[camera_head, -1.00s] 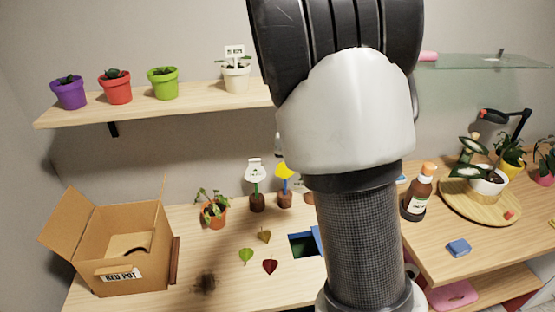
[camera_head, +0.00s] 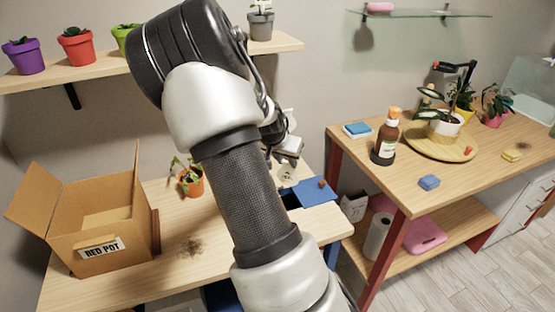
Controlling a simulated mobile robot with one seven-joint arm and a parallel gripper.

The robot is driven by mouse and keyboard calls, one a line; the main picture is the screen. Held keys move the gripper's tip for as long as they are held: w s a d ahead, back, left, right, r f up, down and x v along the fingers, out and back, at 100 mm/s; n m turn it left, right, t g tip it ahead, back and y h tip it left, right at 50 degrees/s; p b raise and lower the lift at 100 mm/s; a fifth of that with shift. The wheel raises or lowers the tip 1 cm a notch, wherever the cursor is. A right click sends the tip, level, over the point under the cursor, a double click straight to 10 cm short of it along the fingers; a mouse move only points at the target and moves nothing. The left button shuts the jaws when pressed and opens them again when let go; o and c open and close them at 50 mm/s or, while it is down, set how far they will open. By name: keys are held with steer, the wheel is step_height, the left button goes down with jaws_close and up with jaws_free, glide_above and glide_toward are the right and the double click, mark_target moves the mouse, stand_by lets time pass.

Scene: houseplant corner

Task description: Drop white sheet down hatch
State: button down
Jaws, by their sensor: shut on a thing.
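My gripper (camera_head: 286,163) is small in view beyond my arm, pointing down over the back right part of the left table. It is shut on a pale, flat thing, the white sheet (camera_head: 287,174), whose outline is hard to make out. The hatch (camera_head: 290,200) is a dark opening in the tabletop, partly hidden by my arm. A blue lid or panel (camera_head: 313,193) with a small brown knob lies at its right side. The sheet appears above and behind the hatch; its exact height is unclear.
An open cardboard box (camera_head: 100,225) labelled RED POT stands at left. A gap separates the tables.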

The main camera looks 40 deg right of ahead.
step_height(320, 180, down, 12)
steer(key=b, duration=0.9)
steer(key=shift+f, duration=0.25)
steer(key=c, duration=1.3)
jaws_free()
steer(key=shift+c, duration=0.2)
steer(key=shift+r, duration=0.1)
steer(key=p+v, duration=0.8)
steer(key=v, duration=0.2)
steer(key=shift+p, duration=0.35)
